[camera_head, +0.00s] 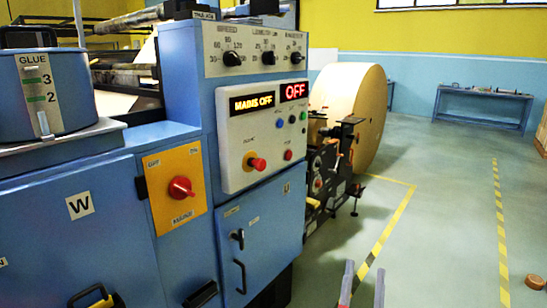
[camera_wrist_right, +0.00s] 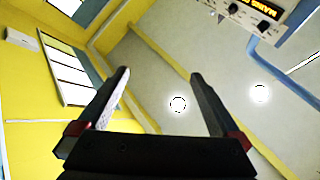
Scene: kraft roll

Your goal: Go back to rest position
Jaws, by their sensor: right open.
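My right gripper (camera_head: 364,266) shows at the bottom of the head view as two upright grey fingers, apart, above the floor to the right of the machine cabinet. In the right wrist view my right gripper (camera_wrist_right: 160,73) is open with nothing between its fingers. That view faces up toward the ceiling, the yellow wall and windows, with part of the control panel (camera_wrist_right: 262,14) at the upper right. I do not see my left gripper in either view.
The blue machine cabinet (camera_head: 262,222), with the control panel (camera_head: 240,130) reading OFF and a red switch (camera_head: 181,189), fills the left. A big kraft paper roll (camera_head: 350,100) stands behind it. Striped floor lines (camera_head: 499,215) and open floor lie right. A workbench (camera_head: 482,103) stands far back.

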